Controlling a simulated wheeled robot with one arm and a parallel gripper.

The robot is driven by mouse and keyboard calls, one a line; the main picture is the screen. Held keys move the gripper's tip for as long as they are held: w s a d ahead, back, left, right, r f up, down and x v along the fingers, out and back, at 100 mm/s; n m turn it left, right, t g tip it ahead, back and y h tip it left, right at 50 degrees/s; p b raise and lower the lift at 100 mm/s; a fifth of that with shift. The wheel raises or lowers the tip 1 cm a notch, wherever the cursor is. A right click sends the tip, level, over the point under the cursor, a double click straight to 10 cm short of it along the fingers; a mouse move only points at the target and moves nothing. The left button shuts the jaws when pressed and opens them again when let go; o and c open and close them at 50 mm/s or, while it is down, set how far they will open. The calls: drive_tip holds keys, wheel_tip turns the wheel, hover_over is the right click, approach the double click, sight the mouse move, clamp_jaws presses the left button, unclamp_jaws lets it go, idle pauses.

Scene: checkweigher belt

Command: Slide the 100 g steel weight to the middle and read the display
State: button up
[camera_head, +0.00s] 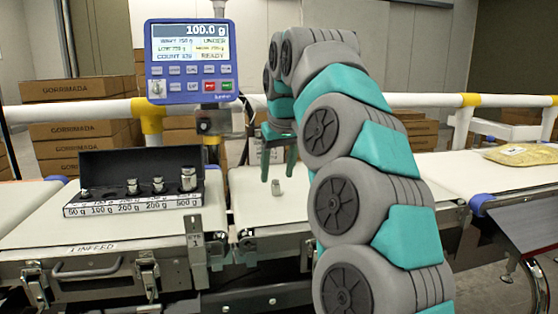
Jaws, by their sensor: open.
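The picture does not show clearly whether a fingertip touches the weight. The blue display (192,62) on the left reads 100.0 g in its top line. Lower lines show UNDER and READY; the smaller text is hard to read.
An open black weight case (135,190) with several weights stands on the infeed belt (30,200) at left. A bag (525,154) lies on the right belt. White rails (80,110) and stacked cartons (80,130) are behind. My arm hides part of the weighing belt.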

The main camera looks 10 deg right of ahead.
sight(276, 181)
drive_tip(key=shift+x, duration=1.75)
drive_tip(key=shift+c, duration=0.3)
clamp_jaws()
